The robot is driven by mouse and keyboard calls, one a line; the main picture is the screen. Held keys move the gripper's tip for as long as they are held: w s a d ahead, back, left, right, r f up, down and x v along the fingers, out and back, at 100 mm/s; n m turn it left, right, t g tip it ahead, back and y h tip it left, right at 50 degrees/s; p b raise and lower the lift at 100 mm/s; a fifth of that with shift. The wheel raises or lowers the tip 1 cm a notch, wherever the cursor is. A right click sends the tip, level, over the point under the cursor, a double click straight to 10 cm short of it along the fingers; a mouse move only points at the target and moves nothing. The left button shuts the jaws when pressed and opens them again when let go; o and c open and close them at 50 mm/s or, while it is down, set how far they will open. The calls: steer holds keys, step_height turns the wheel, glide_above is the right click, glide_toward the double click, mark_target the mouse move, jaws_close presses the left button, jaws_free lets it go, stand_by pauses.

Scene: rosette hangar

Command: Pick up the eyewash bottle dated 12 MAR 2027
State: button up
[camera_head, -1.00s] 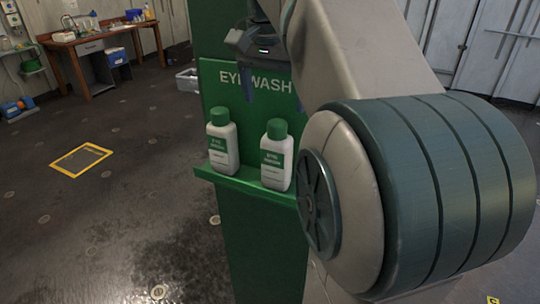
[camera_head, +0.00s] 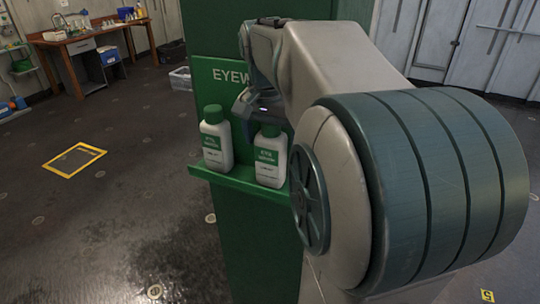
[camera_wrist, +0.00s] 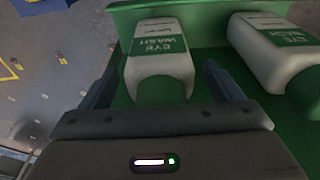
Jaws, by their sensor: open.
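Two white eyewash bottles with green caps and green labels stand upright on a green shelf (camera_head: 238,181). In the head view, the left bottle (camera_head: 217,150) is clear of my gripper (camera_head: 260,104), which is just above and behind the right bottle (camera_head: 269,170). In the wrist view, my open gripper (camera_wrist: 160,78) has one finger on each side of a bottle (camera_wrist: 158,45), apparently the right one, its cap towards my palm. The other bottle (camera_wrist: 272,48) lies outside the fingers to the right. No date is readable on either label.
A green panel (camera_head: 213,75) marked EYEWASH rises behind the shelf, close to my gripper. A wooden workbench (camera_head: 85,40) and a clear bin (camera_head: 180,78) stand farther back. Open floor (camera_head: 100,210) lies to the left.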

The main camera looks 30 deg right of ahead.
steer(key=shift+r, duration=0.1)
steer(key=c, duration=1.8)
steer(key=shift+r, duration=0.1)
